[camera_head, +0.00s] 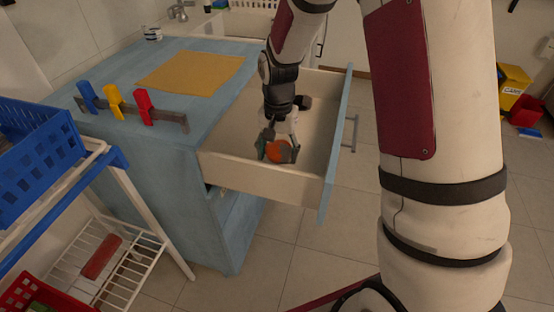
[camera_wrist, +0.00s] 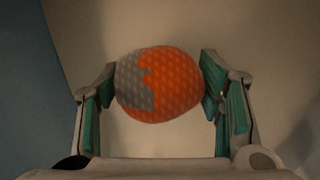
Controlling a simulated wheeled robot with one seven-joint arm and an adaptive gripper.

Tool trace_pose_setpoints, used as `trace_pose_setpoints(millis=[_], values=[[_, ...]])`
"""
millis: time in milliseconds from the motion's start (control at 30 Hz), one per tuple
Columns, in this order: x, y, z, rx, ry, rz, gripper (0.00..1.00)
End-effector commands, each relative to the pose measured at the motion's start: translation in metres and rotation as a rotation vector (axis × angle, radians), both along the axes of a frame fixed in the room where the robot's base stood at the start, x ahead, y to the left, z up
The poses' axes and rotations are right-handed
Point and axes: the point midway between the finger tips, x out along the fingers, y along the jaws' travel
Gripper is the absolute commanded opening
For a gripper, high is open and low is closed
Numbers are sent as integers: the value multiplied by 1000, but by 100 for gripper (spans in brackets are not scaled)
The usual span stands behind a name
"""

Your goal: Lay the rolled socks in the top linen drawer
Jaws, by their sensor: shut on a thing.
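The rolled socks (camera_head: 280,152) are an orange and grey ball inside the open top drawer (camera_head: 253,176) of the blue cabinet. My gripper (camera_head: 279,146) reaches down into the drawer with its fingers around the socks. In the wrist view the socks (camera_wrist: 158,85) sit between the two green-padded fingers (camera_wrist: 160,92), and my gripper is shut on them. The socks are low in the drawer; whether they touch its floor I cannot tell.
A white shelf with a blue basket (camera_head: 36,155) stands at left.

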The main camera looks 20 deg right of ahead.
Motion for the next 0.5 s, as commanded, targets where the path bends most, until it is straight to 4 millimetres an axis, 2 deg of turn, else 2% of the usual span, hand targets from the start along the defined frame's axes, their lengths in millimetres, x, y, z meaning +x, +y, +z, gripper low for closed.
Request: trace_pose_setpoints(millis=[233,500], values=[[-1,0,-33,-1,4,-1,33],[0,0,-34,1,1,0,33]])
